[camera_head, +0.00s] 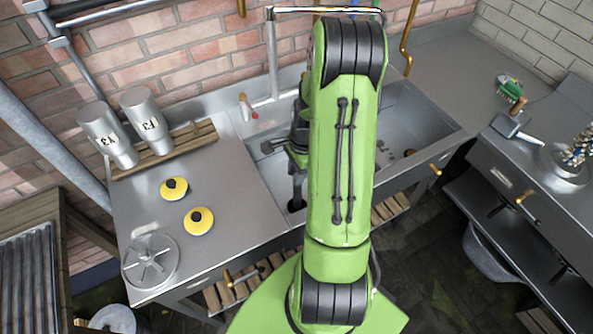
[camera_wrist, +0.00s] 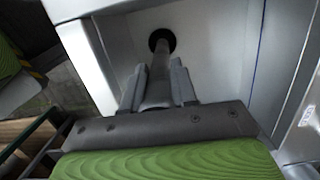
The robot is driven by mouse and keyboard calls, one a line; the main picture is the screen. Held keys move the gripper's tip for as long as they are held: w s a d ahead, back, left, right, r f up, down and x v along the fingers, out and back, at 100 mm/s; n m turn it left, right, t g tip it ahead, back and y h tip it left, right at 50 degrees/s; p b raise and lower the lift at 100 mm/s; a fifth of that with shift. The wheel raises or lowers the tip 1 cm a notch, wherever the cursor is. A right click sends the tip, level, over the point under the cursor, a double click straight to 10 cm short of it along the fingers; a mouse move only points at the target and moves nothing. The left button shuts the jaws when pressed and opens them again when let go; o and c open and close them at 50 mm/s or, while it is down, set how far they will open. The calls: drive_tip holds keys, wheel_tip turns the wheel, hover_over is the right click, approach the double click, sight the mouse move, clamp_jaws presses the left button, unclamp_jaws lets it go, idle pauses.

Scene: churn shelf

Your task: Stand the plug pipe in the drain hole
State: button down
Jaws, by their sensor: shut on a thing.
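The plug pipe is a grey tube (camera_wrist: 160,72) held between the two fingers of my gripper (camera_wrist: 158,88) in the wrist view. Its far end meets the dark round drain hole (camera_wrist: 163,37) in the pale sink floor. I cannot tell whether the end is inside the hole or just above it. In the head view my gripper (camera_head: 297,160) is over the left part of the sink, partly hidden by my green arm. The pipe (camera_head: 297,188) hangs roughly upright below it, towards the dark drain hole (camera_head: 296,206).
The steel sink (camera_head: 395,120) has walls close around the gripper. A second dark opening (camera_head: 409,152) shows in the right part. A tap (camera_head: 271,55) rises behind.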

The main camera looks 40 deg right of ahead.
drive_tip(key=shift+f+b, duration=0.85)
drive_tip(key=shift+f, duration=0.2)
drive_tip(key=c, duration=0.8)
unclamp_jaws()
wheel_tip(320, 180, up, 16)
drive_tip(key=d+p, duration=0.2)
drive_tip(key=p, duration=0.1)
drive_tip(key=shift+s+f, duration=0.15)
drive_tip(key=shift+s, duration=0.25)
